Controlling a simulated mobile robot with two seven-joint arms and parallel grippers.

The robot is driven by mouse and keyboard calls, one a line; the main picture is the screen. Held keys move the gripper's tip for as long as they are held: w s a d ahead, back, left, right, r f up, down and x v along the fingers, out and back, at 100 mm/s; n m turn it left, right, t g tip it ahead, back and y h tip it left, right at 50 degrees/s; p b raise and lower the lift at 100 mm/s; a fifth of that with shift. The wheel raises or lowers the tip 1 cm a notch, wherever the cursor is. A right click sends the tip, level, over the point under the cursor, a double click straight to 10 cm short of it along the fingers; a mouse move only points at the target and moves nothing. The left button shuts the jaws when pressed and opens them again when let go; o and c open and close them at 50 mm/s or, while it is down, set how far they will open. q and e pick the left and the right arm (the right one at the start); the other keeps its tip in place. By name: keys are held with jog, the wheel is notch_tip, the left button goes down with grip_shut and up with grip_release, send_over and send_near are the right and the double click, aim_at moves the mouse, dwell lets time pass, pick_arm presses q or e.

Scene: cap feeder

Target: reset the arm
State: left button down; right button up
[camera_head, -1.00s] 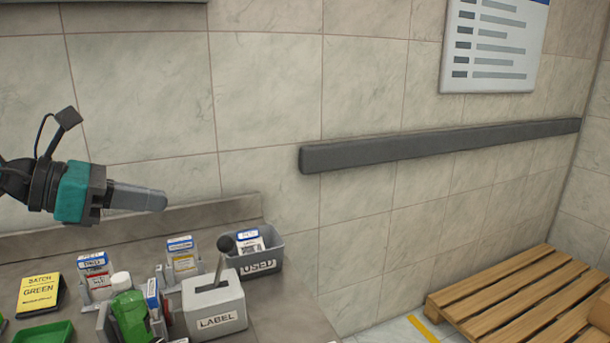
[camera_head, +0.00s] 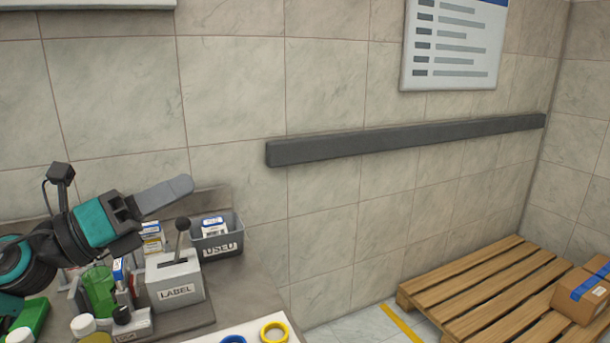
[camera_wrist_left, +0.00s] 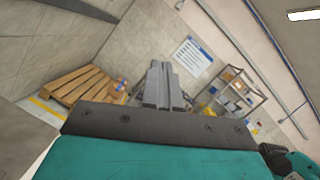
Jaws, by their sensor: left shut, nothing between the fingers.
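My left gripper (camera_head: 166,194) comes in from the left in the head view, teal and dark grey with grey fingers. It is shut and empty. It is raised above the counter, in front of the wall, up and left of the grey bin marked USED. Its closed fingers also show in the left wrist view (camera_wrist_left: 163,84), pointing out into the room. The arm hides part of the things on the counter behind it. My right gripper is in neither view.
The counter holds a grey LABEL box (camera_head: 174,280) with a black-knobbed lever, the USED bin (camera_head: 222,245), a green object (camera_head: 99,290) and a yellow ring (camera_head: 274,332). A wooden pallet (camera_head: 470,285) with a cardboard box (camera_head: 578,298) stands right. A shelf rack (camera_wrist_left: 235,92) shows in the wrist view.

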pick_arm(q)
jog(key=s+a+f+n+t+y, duration=0.2)
jog(key=a+f+n+y, duration=0.2)
jog(key=f+n+y, duration=0.9)
jog(key=s+a+f+n+t+y, duration=0.2)
jog(key=a+f+n+y, duration=0.4)
jog(key=n, duration=1.4)
jog(key=s+d+f+n+g+h, duration=0.1)
jog(key=s+d+f+n+g, duration=0.25)
jog(key=s+f+g, duration=0.45)
jog(key=s+d+f+n+g+h, duration=0.15)
jog(key=s+d+f+g, duration=0.3)
jog(key=s+f, duration=0.7)
jog(key=w+d+f+t+h, duration=0.1)
jog(key=w+d+f+t, duration=0.1)
jog(key=w+f+t, duration=0.4)
jog(key=shift+f+t, duration=0.25)
jog(key=shift+t, duration=0.4)
